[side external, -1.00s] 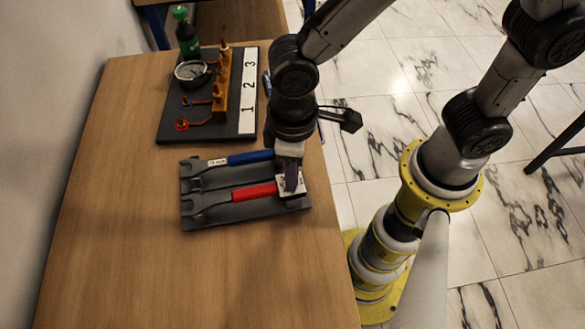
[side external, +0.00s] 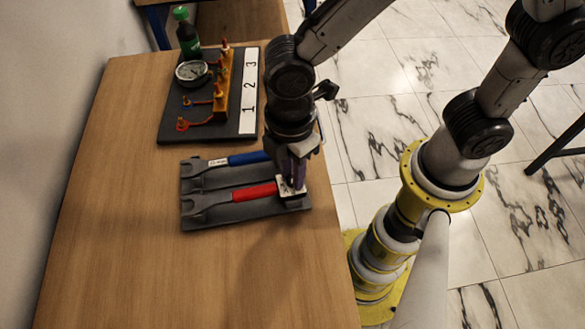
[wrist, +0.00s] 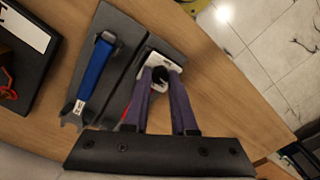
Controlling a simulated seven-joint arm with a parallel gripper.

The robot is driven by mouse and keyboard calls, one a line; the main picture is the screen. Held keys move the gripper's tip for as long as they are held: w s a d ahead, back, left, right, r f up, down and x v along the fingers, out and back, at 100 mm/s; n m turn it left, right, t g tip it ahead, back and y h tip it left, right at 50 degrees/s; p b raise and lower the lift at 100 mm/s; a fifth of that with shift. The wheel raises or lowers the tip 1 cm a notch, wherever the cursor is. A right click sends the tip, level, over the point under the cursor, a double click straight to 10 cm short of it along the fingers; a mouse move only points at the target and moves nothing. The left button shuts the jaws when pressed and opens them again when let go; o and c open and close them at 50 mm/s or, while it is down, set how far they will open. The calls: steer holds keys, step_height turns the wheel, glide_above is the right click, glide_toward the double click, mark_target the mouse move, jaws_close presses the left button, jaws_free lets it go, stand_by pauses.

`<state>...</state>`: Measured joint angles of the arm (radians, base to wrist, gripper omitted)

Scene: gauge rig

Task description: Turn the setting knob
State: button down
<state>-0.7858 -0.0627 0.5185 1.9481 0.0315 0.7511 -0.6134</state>
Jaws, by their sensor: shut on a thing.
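A blue-handled wrench (side external: 240,159) lies beside the red one on a dark tray (side external: 225,217). Behind is a dark board (side external: 180,132) with a gauge (side external: 191,73), an orange block (side external: 222,85) and numbers 1 to 3. A green bottle (side external: 187,38) stands behind. The front table is clear.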

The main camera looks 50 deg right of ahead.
mark_target(291, 176)
steer(key=shift+n, duration=0.7)
steer(key=c, duration=0.7)
jaws_free()
step_height(291, 176, up, 14)
steer(key=shift+w, duration=0.15)
steer(key=shift+w+d+f, duration=0.1)
